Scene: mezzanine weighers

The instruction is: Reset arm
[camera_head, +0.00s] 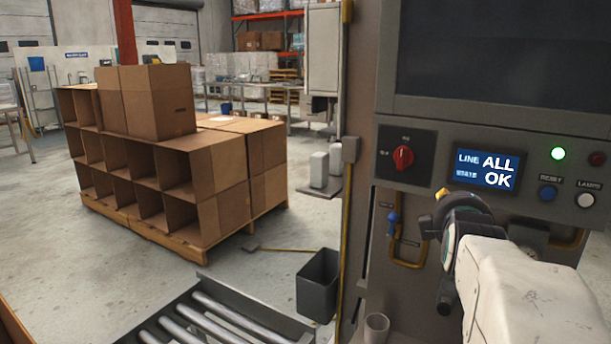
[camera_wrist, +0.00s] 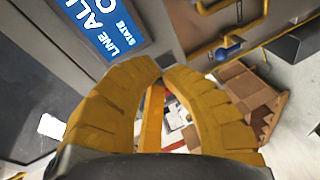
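My arm reaches in from the lower right of the head view, in front of the grey control panel (camera_head: 450,222). My gripper (camera_wrist: 162,69) shows two yellow fingers in the wrist view. Their tips come together, with nothing held between them. In the head view only a little yellow of the gripper (camera_head: 440,194) shows, just below and left of the display; the rest is hidden by my wrist. The display (camera_head: 485,170) reads "LINE STATE ALL OK". It also shows at the upper left of the wrist view (camera_wrist: 107,25).
A blue handle (camera_head: 393,222) sits by a yellow pipe. Cartons (camera_head: 228,165) stand on a pallet; rollers (camera_head: 215,325) lie below.

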